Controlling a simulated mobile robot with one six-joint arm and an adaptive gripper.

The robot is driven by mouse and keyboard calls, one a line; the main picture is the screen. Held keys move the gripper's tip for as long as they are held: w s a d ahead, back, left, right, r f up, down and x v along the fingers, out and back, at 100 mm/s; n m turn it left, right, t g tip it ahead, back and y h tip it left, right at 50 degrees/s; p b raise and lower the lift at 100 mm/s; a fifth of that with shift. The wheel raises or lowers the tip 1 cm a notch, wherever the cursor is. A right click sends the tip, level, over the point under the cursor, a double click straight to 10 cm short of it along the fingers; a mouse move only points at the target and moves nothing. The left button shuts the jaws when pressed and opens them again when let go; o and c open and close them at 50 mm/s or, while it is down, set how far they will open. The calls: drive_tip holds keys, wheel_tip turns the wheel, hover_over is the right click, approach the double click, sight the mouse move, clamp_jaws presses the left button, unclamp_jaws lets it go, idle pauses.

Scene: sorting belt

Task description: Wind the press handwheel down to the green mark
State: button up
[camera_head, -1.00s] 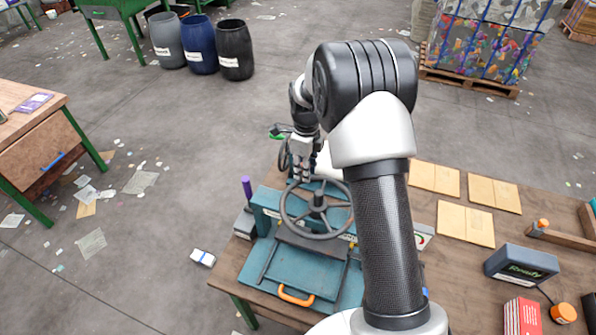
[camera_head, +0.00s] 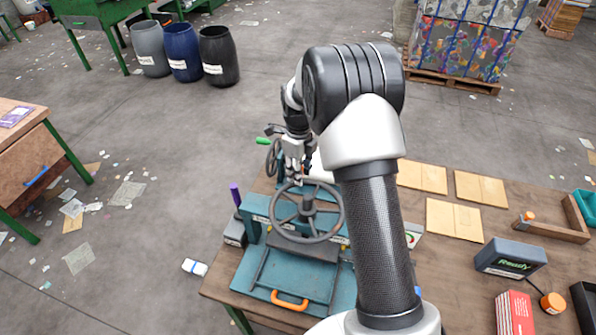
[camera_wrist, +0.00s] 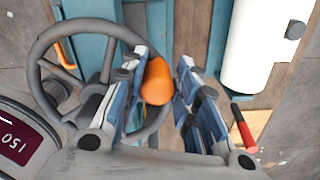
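The grey handwheel (camera_head: 342,214) lies flat on top of the teal press (camera_head: 255,206). In the wrist view its rim (camera_wrist: 48,45) fills the left side, and its orange knob (camera_wrist: 157,82) sits between the two fingers. My gripper (camera_head: 293,180) is at the wheel's far side in the head view. In the wrist view my gripper (camera_wrist: 163,65) is open around the knob; the left finger is very close to it, and a narrow gap shows at the right finger. A dial with green and red (camera_head: 412,239) shows partly beside my arm; no mark is clearly readable.
The press has an orange front handle (camera_head: 290,301). A white roll (camera_wrist: 250,45) and a red-handled tool (camera_wrist: 243,130) lie beyond. Cardboard pieces (camera_head: 453,219) and a dark "Ready" box (camera_head: 509,259) occupy the bench's right.

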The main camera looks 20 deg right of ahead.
drive_tip(key=o, duration=0.3)
drive_tip(key=shift+o, duration=0.2)
wheel_tip(320, 180, up, 12)
idle(0.5)
drive_tip(key=shift+s, duration=0.1)
